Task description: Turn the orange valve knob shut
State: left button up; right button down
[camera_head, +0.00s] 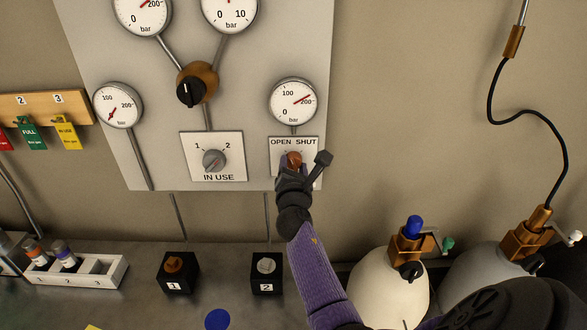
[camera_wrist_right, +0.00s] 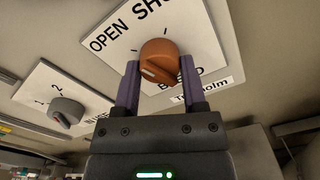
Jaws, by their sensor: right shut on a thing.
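The orange valve knob (camera_head: 294,160) sits on a white plate (camera_head: 278,143) marked OPEN and SHUT, at the lower right of the grey wall panel. In the right wrist view the knob (camera_wrist_right: 160,58) shows between my fingers, with a pale mark on its lower left side. OPEN is printed at the plate's left and SHUT at its right. My right gripper (camera_head: 291,172) reaches up from below and is shut on the knob, one finger on each side; its fingers also show in the right wrist view (camera_wrist_right: 160,82). The head view partly hides the knob behind the gripper. My left gripper is not in view.
A gauge (camera_head: 294,101) is above the plate. A grey selector knob (camera_head: 214,160) marked IN USE is to the left. Two black blocks (camera_head: 178,272) (camera_head: 267,273) and a white rack (camera_head: 78,270) stand on the bench. A white cylinder (camera_head: 385,290) stands right of my arm.

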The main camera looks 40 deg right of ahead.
jog(key=m+b, duration=0.1)
jog(key=m, duration=0.5)
jog(key=m+b, duration=0.2)
jog(key=m, duration=0.4)
jog(key=shift+r+m, duration=0.1)
jog(key=shift+m, duration=0.3)
dwell(0.4)
jog(key=shift+c, duration=0.8)
grip_release()
